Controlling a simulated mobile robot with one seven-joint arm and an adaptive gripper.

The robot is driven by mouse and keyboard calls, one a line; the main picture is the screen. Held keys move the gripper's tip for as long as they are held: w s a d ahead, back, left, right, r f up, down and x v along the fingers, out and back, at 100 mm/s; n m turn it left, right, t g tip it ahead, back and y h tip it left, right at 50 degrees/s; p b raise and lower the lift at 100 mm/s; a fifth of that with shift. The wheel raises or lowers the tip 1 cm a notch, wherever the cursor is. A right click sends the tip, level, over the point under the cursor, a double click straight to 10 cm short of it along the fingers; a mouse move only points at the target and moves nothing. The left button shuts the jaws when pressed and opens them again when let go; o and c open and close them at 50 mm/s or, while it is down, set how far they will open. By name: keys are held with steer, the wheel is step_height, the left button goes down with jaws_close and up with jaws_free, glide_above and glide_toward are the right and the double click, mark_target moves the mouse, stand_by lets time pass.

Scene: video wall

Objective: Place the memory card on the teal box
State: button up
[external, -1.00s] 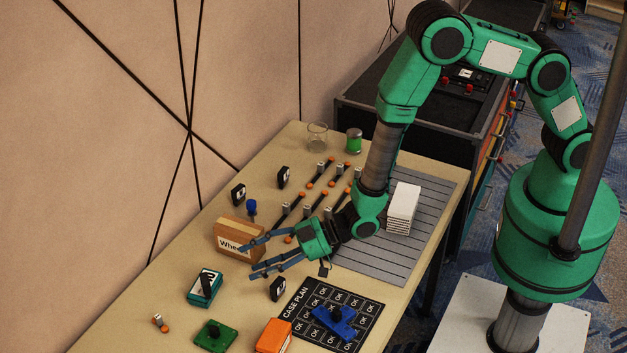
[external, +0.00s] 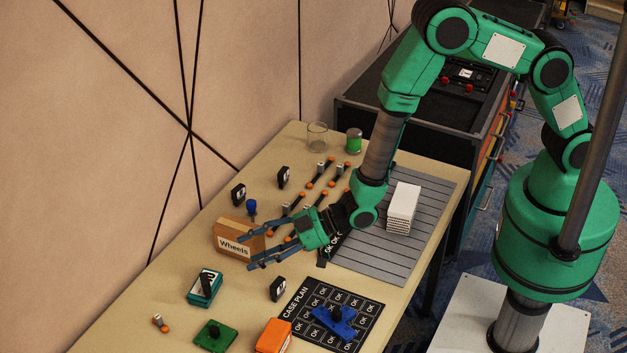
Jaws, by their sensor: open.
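The teal box (external: 202,296) sits on the table at lower left, with a dark piece bearing a white mark (external: 207,282) on its top. I cannot tell what that piece is. Several small black pieces with white marks stand on the table: one (external: 278,289) right of the teal box, one (external: 238,194) and one (external: 284,177) farther back. They are too small to tell for sure which is the memory card. My gripper (external: 270,257) is open, its fingers spread beside the cardboard box, above and right of the teal box. I see nothing between the fingers.
A cardboard box marked Wheels (external: 236,238) stands by the fingers. A blue piece (external: 335,322) lies on the black CASE PLAN mat (external: 296,305). An orange box (external: 273,336) and green block (external: 215,335) are in front. A white stack (external: 404,203) stands on the grey slatted mat (external: 375,262).

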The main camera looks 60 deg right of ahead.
steer(key=w+d+r+m+h, duration=0.2)
steer(key=d+r+m+h, duration=0.15)
steer(key=d+r, duration=1.9)
steer(key=s+d+r+m+g+h, duration=0.1)
steer(key=s+d+r+g+h, duration=0.15)
steer(key=s+d+r, duration=0.95)
steer(key=s+d+r+m+g, duration=0.1)
steer(key=s+d, duration=0.4)
steer(key=s, duration=0.4)
steer(key=s+d+r+m+h, duration=0.1)
steer(key=s+d+r, duration=0.1)
steer(key=s+d, duration=0.3)
steer(key=s+d+r+m+g+h, duration=0.1)
steer(key=s+d, duration=0.3)
steer(key=s, duration=0.8)
steer(key=shift+s+d+r+g, duration=0.3)
steer(key=shift+d+r+g, duration=0.1)
steer(key=shift+r, duration=0.1)
steer(key=shift+c, duration=1)
